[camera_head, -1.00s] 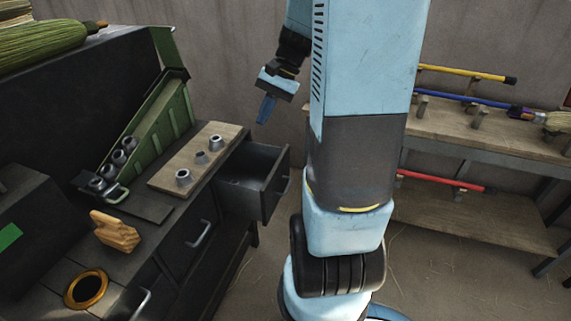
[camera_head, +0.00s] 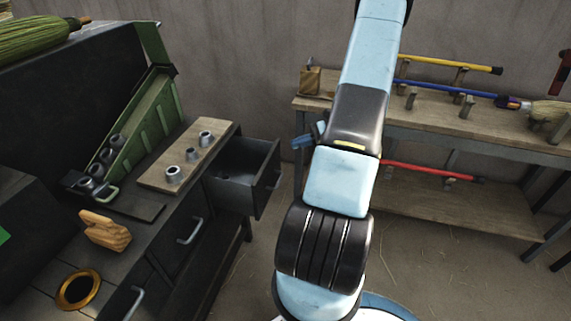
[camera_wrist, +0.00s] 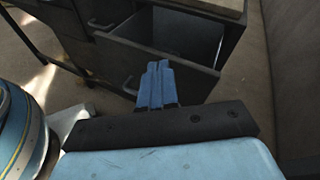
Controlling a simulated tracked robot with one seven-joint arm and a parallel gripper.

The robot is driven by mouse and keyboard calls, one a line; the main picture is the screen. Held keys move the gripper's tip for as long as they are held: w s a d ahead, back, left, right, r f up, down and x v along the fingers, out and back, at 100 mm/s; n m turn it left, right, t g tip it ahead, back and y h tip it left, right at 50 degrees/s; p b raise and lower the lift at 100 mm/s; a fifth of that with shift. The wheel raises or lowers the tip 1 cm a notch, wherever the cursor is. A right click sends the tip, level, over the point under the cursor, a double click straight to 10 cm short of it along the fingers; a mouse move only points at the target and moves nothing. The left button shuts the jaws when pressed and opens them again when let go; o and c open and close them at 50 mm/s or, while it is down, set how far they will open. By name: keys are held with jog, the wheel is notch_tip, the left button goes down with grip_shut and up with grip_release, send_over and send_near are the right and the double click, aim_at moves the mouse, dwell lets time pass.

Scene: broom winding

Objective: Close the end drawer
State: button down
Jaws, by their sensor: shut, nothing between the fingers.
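In the wrist view the drawer front (camera_wrist: 150,68) lies just beyond my gripper (camera_wrist: 159,68). The blue fingers are shut together with nothing between them and point toward the drawer's front panel. I cannot tell whether they touch it. In the head view my gripper (camera_head: 303,141) is mostly hidden behind my arm, to the right of the open drawer. A drawer handle (camera_wrist: 127,86) shows to the left of the fingers.
A wooden board with several metal collars (camera_head: 173,174) lies on the bench top above the drawer. A closed drawer with a handle (camera_head: 190,232) is nearer. A rack with coloured broom handles (camera_head: 445,93) stands right.

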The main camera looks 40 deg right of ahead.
aim_at(278, 161)
jog(key=s+d+f+m+t+h, duration=0.1)
jog(key=s+d+f+m+t, duration=0.1)
jog(key=d+f+m+t, duration=0.35)
jog(key=s+d+f+m+t+h, duration=0.1)
jog(key=s+d+f+m+t, duration=0.1)
jog(key=f, duration=0.6)
jog(key=x, duration=1.3)
jog(key=shift+w+a+f, duration=0.1)
jog(key=shift+a+f, duration=0.05)
jog(key=shift+a, duration=0.1)
